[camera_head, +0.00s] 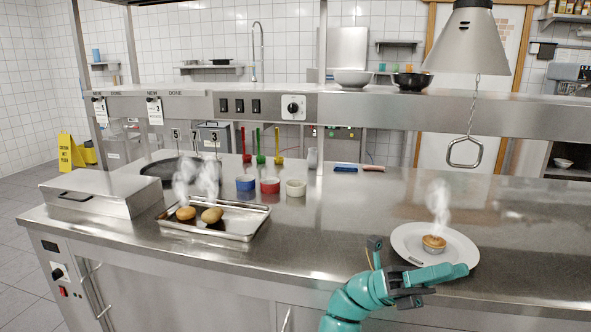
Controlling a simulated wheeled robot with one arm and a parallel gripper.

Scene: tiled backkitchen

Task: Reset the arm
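My teal arm reaches up from the bottom edge at the right of centre. My gripper (425,283), with dark and teal parts, is low over the front of the counter. It is in front of the near rim of a white plate (402,238) and overlaps it in the picture. I cannot tell whether it touches the plate or how far apart its fingers are. No object shows held in it. A small steaming pastry (433,243) sits on the plate, just beyond my gripper.
A metal tray (240,228) with two steaming brown food pieces is left on the steel counter (330,230). Blue, red and cream cups stand behind it. A lamp (468,42) and a hanging metal handle (464,152) are above right. The counter's middle is clear.

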